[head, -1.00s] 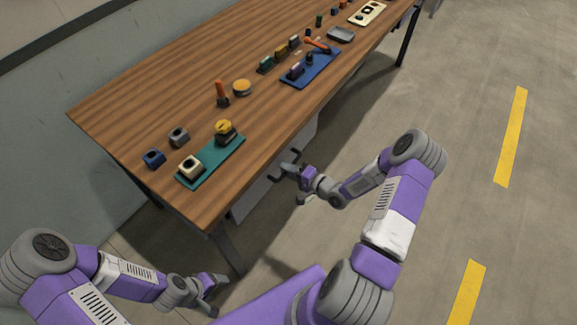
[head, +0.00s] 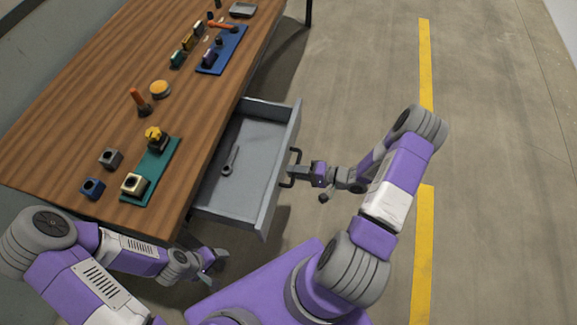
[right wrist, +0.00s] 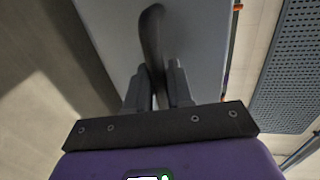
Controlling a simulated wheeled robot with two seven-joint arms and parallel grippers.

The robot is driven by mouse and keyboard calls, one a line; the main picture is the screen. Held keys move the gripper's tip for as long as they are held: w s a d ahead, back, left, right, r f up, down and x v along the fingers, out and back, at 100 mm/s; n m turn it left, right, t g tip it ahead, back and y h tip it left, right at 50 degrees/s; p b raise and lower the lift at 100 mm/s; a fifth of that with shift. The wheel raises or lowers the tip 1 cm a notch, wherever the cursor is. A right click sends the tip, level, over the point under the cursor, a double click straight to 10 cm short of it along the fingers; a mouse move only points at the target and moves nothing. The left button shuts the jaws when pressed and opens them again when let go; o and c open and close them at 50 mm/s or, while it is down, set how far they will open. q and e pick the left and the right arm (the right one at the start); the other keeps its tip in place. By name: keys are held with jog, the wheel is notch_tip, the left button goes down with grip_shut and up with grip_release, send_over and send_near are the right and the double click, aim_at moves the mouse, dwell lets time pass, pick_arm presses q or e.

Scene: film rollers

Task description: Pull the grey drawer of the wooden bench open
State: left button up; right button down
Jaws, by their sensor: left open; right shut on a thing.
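The grey drawer (head: 263,215) of the wooden bench (head: 70,110) stands pulled out, its inside in view. A dark grey wrench-like tool (head: 230,160) lies in it. The drawer's dark handle (head: 291,167) is on its front. My right gripper (head: 300,174) is shut on the handle; in the right wrist view the fingers (right wrist: 158,88) close around the handle bar (right wrist: 152,35), which stands out from the grey front. My left gripper (head: 217,262) is open and empty, low beside the bench's near end, apart from the drawer.
The floor (head: 490,150) to the right is clear, with yellow stripes (head: 423,255).

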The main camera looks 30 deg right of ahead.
jog(key=shift+v, duration=0.75)
jog(key=shift+f, duration=0.15)
jog(key=c, duration=1.2)
grip_release()
jog(key=shift+o, duration=0.2)
jog(key=shift+s+d, duration=0.1)
jog(key=p+v, duration=0.1)
jog(key=v, duration=0.6)
jog(key=shift+s+d+p, duration=0.15)
jog(key=shift+p, duration=0.25)
